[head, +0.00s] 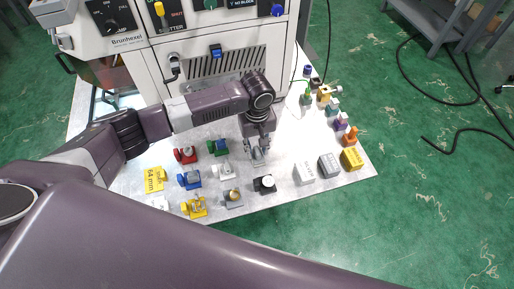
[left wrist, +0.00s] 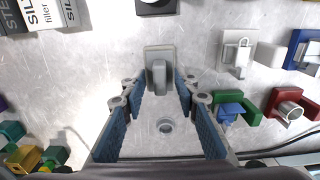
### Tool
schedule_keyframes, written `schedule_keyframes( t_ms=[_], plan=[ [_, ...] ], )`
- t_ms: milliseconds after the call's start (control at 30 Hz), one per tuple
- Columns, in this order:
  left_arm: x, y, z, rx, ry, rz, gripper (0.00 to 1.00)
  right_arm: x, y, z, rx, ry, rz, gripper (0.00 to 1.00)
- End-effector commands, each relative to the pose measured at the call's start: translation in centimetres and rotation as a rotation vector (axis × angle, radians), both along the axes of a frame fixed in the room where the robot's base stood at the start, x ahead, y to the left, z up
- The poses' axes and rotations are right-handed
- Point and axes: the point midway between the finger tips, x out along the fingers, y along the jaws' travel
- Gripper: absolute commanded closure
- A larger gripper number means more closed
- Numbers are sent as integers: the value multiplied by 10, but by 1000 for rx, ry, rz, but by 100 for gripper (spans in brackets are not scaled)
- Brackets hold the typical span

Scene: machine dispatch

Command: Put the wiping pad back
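A small grey pad with an upright grey grip (left wrist: 159,72), which looks like the wiping pad, lies on the metal tabletop in the left wrist view. My left gripper (left wrist: 160,88) points down at it. Its two blue-lined fingers are apart, one on each side of the grip, with a visible gap on both sides. My right gripper is not in view.
Coloured holders, including red (head: 186,154), green (head: 217,147) and blue (head: 189,180), stand left of the gripper. A black holder (head: 265,184) is close in front. White, grey (head: 329,165) and yellow (head: 351,159) boxes stand right. The machine (head: 210,50) rises behind.

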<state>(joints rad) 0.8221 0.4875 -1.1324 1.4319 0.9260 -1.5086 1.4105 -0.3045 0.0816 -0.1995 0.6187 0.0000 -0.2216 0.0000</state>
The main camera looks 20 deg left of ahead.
Motion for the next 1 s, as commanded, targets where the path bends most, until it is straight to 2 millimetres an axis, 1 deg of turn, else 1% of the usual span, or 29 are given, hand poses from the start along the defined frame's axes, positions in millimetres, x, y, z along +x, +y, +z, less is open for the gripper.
schedule_keyframes(
  t_ms=[233, 367, 467, 700, 800, 900, 1000],
  plan=[
    [0, 0, 2, -1, -1, 0, 72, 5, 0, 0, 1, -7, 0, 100],
    [1, 0, 12, -1, -2, 1, 72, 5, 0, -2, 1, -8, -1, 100],
    [1, 0, 29, -1, -3, 0, 72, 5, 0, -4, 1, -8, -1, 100],
    [2, -1, 81, -2, -4, 0, 72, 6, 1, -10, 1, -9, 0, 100],
    [1, -1, 98, -2, -3, -1, 72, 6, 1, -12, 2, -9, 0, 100],
    [1, -1, 111, -2, -3, 0, 72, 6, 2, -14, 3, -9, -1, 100],
    [0, 0, 118, -1, 1, 0, 72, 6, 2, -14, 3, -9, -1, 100]
  ],
)
